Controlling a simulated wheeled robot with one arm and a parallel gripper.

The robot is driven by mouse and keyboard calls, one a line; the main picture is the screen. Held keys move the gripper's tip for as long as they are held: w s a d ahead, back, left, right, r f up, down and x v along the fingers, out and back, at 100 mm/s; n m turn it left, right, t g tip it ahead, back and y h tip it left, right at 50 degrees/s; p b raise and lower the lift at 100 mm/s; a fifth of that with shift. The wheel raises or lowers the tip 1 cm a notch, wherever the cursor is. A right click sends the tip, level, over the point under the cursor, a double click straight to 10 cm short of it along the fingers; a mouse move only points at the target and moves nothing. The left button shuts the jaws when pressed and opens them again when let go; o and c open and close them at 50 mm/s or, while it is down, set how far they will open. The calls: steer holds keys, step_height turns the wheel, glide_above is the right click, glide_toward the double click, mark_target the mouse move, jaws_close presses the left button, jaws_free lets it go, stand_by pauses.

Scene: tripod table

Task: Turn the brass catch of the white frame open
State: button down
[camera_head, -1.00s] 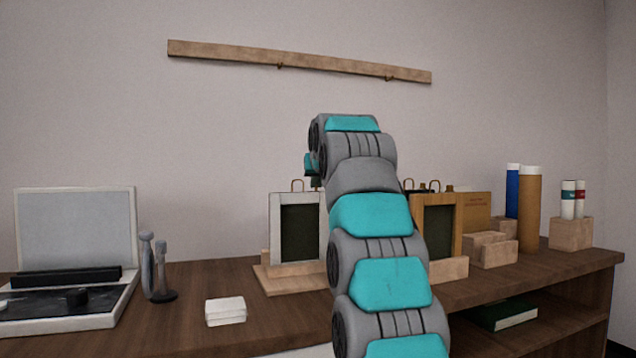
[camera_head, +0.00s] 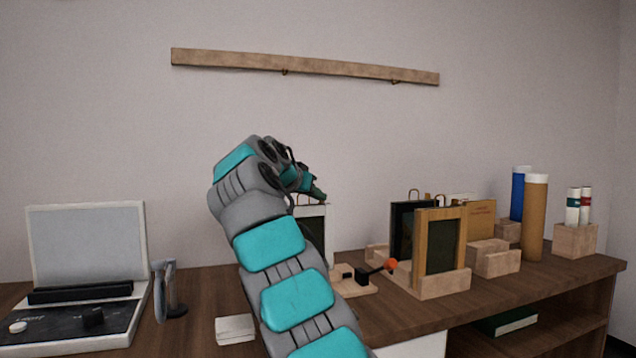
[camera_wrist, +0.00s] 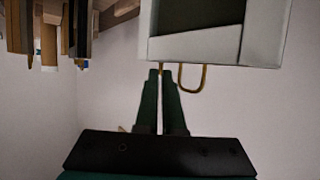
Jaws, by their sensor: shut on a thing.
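The white frame (camera_head: 326,236) stands upright on the desk, partly hidden behind my arm. In the wrist view the white frame (camera_wrist: 200,48) fills the top, appearing upside down. My gripper (camera_wrist: 160,74) is at the frame's edge, its dark green fingers close together around a small brass piece, the brass catch (camera_wrist: 161,68), of which little shows. A brass hanging loop (camera_wrist: 191,88) stands out from the same edge, just right of the fingers. In the head view my gripper (camera_head: 318,195) is at the frame's top.
A wooden frame (camera_head: 462,240) and a dark frame (camera_head: 402,222) stand to the right in wooden stands. An orange-tipped tool (camera_head: 390,265) lies between. A white block (camera_head: 235,330) and an open case (camera_head: 85,245) are at left. Tubes (camera_head: 535,215) stand far right.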

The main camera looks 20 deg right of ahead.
steer(key=shift+m+g+h+p, duration=0.3)
steer(key=shift+m+g+p, duration=0.1)
steer(key=shift+p, duration=0.1)
steer(key=c, duration=1)
jaws_free()
steer(key=shift+f+t+b, duration=0.1)
steer(key=shift+t+b, duration=0.3)
steer(key=shift+b, duration=0.3)
steer(key=n+t+y+b, duration=0.1)
steer(key=b, duration=0.1)
steer(key=n+y+b, duration=0.1)
steer(key=b, duration=0.1)
steer(key=shift+s+d+f+n+t+b, duration=0.1)
steer(key=shift+s+f+n+t+b, duration=0.1)
steer(key=shift+f+n+t+b, duration=0.15)
steer(key=n+t+y+b, duration=0.1)
steer(key=n+y, duration=0.1)
steer(key=d+n+y+b, duration=0.1)
steer(key=n+y, duration=0.1)
steer(key=y, duration=0.1)
steer(key=n+t+y+b, duration=0.1)
steer(key=n+y, duration=0.2)
steer(key=shift+s+d+r+t, duration=0.1)
steer(key=shift+d+r+t, duration=0.15)
steer(key=shift+r+t, duration=0.15)
